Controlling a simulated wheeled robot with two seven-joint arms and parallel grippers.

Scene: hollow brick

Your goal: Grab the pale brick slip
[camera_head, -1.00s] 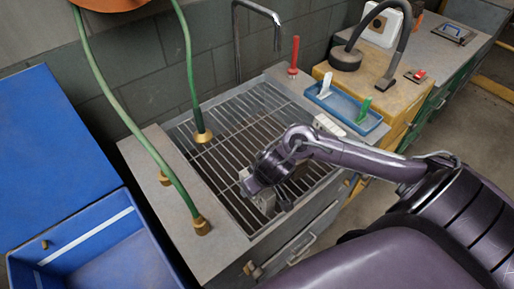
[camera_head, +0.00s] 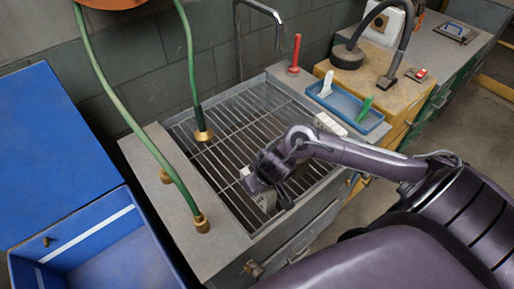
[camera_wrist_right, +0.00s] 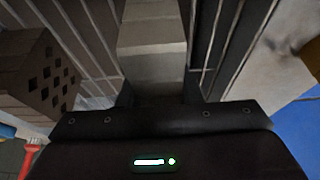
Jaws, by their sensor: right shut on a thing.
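The pale brick slip (camera_wrist_right: 152,35) is a light grey-beige block. In the right wrist view it lies between the two dark fingers of my right gripper (camera_wrist_right: 158,92), which is shut on it. In the head view my right gripper (camera_head: 269,192) is low over the front part of the sink's grid, and the pale slip (camera_head: 263,202) shows just below it, partly hidden. I cannot tell whether the slip still touches the bars. My left gripper is not in view.
A brick with holes (camera_wrist_right: 38,78) stands to the left in the wrist view. A blue tray (camera_head: 368,122) with small tools lies right of the metal grid (camera_head: 232,150). Green hoses (camera_head: 122,125) hang on the left. A blue crate (camera_head: 75,237) stands at lower left.

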